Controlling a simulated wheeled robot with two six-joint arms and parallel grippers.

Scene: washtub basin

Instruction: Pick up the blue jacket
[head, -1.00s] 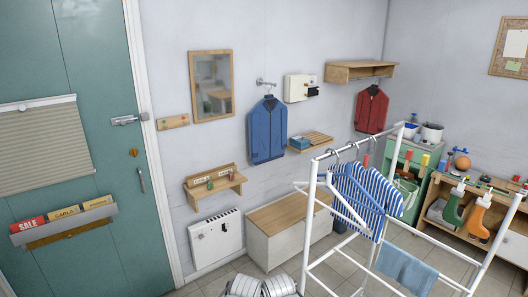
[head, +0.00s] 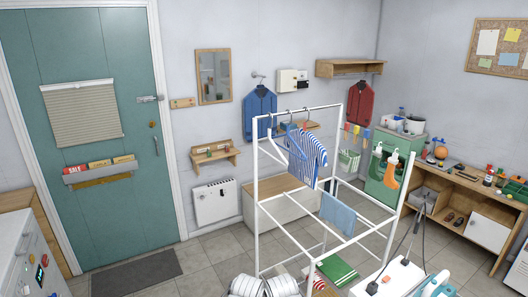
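The blue jacket (head: 259,112) hangs upright on the far wall, below a metal wall hook (head: 259,76). The white frame of a drying rack (head: 257,190) stands in front of it and covers part of its lower right edge. Neither of my grippers shows in the head view, so I cannot see their fingers.
A striped shirt (head: 310,150) and a light blue cloth (head: 338,214) hang on the rack. A red jacket (head: 360,103) hangs farther right. A wooden-topped chest (head: 275,200) stands below the blue jacket. Tiled floor (head: 205,262) is clear left of the rack.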

